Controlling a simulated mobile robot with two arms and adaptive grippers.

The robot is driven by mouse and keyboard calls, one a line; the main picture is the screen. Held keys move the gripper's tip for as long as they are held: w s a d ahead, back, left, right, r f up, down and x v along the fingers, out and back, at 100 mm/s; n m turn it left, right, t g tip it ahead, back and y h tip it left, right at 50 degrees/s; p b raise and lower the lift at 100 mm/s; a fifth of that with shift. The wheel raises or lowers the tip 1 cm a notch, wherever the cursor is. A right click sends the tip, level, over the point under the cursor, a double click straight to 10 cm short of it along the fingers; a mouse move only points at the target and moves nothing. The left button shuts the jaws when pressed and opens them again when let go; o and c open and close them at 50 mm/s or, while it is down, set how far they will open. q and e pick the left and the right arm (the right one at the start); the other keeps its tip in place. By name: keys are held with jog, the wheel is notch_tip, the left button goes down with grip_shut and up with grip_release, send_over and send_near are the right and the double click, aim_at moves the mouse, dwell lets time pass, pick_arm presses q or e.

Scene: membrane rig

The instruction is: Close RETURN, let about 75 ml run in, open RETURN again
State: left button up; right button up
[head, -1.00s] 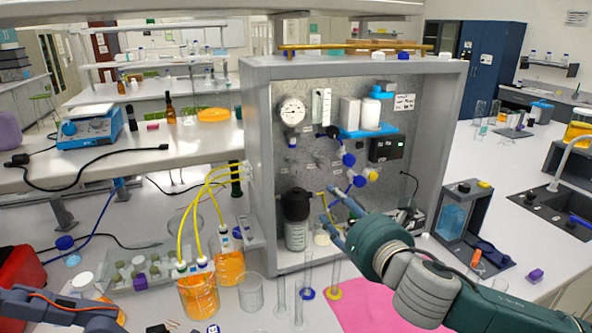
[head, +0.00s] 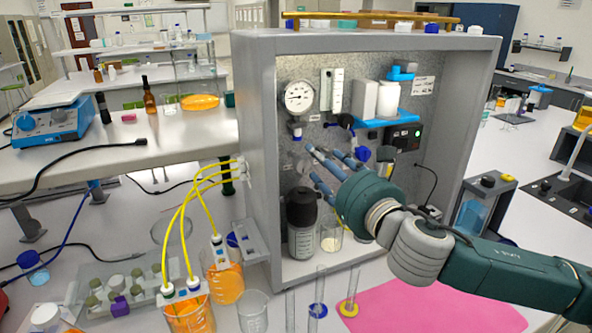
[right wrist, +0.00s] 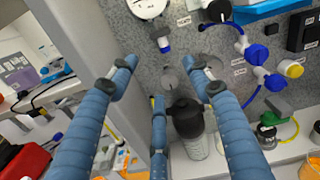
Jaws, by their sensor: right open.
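Inside the grey cabinet (head: 256,150), valves with blue knobs are mounted on the back panel. My right gripper (head: 328,165) is inside the cabinet in front of the panel, fingers spread and empty. In the right wrist view its fingers (right wrist: 165,82) are apart, with a round grey fitting (right wrist: 171,78) behind the gap. A blue knob (right wrist: 164,46) under the gauge is above that gap. Blue knobs (right wrist: 274,82) and a yellow knob (right wrist: 293,68) are right of the fingers. The small labels are too blurred to tell which valve is RETURN. My left gripper is out of view.
A black-capped bottle (head: 301,225) and a small beaker (head: 331,236) stand on the cabinet floor below my gripper. Yellow tubes (head: 182,222) run to beakers of orange liquid (head: 189,318) at left. Cylinders (head: 318,290) stand near the pink mat (head: 430,308).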

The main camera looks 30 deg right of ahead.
pick_arm(q)
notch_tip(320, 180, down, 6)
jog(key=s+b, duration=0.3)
jog(key=b, duration=0.2)
pick_arm(e)
send_near(304, 167)
jog(key=w+p, duration=0.1)
jog(key=w, duration=0.3)
jog(key=w+p, duration=0.2)
jog(key=w, duration=0.3)
jog(key=shift+w+d+p, duration=0.25)
jog(key=shift+w+p, duration=0.05)
jog(key=shift+w, duration=0.4)
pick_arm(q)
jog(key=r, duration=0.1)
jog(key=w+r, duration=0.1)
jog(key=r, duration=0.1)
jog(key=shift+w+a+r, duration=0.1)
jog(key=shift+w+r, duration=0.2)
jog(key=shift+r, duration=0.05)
pick_arm(e)
jog(key=c, duration=1.2)
